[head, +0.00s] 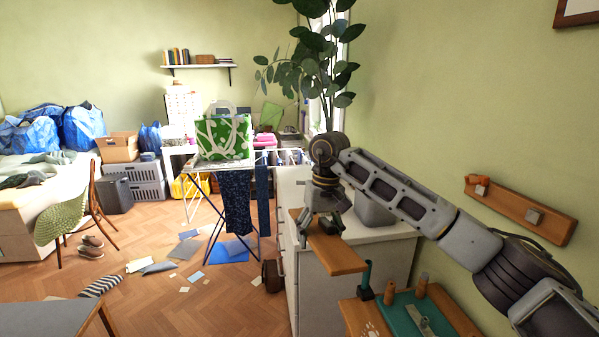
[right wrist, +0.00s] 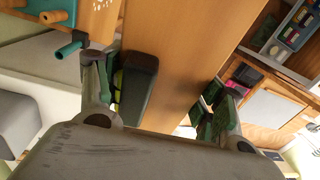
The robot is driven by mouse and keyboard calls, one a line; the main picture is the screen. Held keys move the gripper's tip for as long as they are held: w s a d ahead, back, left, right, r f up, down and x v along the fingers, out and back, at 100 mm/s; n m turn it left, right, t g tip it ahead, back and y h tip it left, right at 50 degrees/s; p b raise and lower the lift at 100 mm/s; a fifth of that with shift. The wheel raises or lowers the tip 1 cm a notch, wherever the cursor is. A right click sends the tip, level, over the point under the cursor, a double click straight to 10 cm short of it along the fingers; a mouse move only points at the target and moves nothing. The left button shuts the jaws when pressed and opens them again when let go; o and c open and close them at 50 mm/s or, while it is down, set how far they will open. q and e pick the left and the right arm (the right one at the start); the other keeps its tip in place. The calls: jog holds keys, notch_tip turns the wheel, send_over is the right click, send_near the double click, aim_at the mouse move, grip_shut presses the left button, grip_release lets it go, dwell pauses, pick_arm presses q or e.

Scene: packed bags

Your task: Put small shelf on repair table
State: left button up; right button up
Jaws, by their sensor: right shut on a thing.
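The small shelf (head: 338,256) is an orange-brown wooden board. My right gripper (head: 322,214) is shut on it and holds it beside the white cabinet, left of and behind the repair table. In the right wrist view the shelf (right wrist: 178,62) runs between the two fingers of my right gripper (right wrist: 160,98). The repair table (head: 362,316) is at the bottom right, with a wooden top partly under a teal mat; its front is cut off by the frame. Its corner also shows in the right wrist view (right wrist: 98,18). My left gripper is not in view.
On the repair table are a teal mat (head: 402,318), a dark teal clamp-like tool (head: 366,280) and wooden pegs. A white cabinet (head: 345,275) stands behind it. A wooden rail (head: 520,208) is on the right wall. A drying rack (head: 200,172) stands left; papers litter the floor.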

jog(key=s+d+f+m, duration=0.1)
jog(key=s+d+f, duration=0.2)
jog(key=d+f, duration=0.5)
jog(key=s+d+f+m, duration=0.2)
jog(key=d+f, duration=0.7)
jog(key=f, duration=0.6)
jog(key=shift+s, duration=0.7)
jog(key=shift+r, duration=0.2)
